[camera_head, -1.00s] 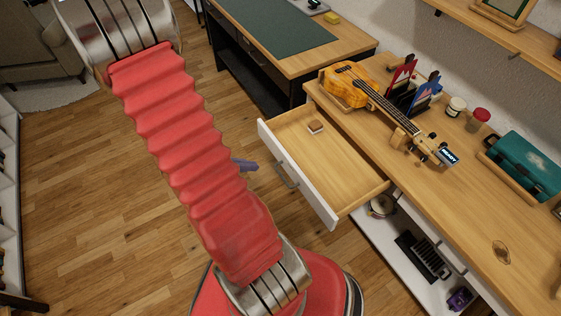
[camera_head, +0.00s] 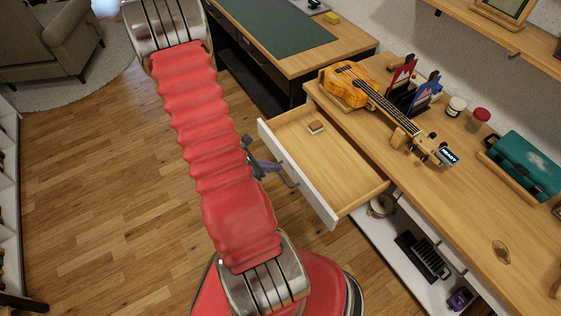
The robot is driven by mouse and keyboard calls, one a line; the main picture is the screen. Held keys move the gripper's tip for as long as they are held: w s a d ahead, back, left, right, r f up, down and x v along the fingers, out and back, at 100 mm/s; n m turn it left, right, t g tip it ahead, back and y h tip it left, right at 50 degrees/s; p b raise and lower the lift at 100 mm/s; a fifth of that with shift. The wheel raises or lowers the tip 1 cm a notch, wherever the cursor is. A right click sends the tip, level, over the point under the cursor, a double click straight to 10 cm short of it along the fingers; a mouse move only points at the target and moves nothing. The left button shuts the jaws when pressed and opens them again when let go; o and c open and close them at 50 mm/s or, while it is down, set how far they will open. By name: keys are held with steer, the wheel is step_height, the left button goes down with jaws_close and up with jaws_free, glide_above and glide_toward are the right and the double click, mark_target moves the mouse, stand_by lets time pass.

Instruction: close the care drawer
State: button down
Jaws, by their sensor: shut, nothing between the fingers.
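The care drawer (camera_head: 335,163) is pulled well out of the wooden desk, with a white front (camera_head: 297,178) and a grey bar handle (camera_head: 289,177). A small brown block (camera_head: 316,127) lies inside near its far left corner. My gripper (camera_head: 270,166) shows as a small purple-grey shape just left of the drawer front, close to the handle. It is shut and holds nothing. Whether it touches the handle or front, I cannot tell. My red arm hides part of it.
The desk top (camera_head: 480,210) carries a ukulele (camera_head: 385,105), a teal case (camera_head: 524,163) and small jars. A low shelf (camera_head: 405,235) below holds several items. A second desk with a green mat (camera_head: 275,30) stands behind. Open wooden floor lies to the left.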

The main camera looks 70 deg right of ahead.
mark_target(289, 162)
steer(key=shift+s+d+r, duration=0.1)
steer(key=shift+s+d, duration=1)
steer(key=shift+d, duration=0.15)
steer(key=shift+d, duration=0.1)
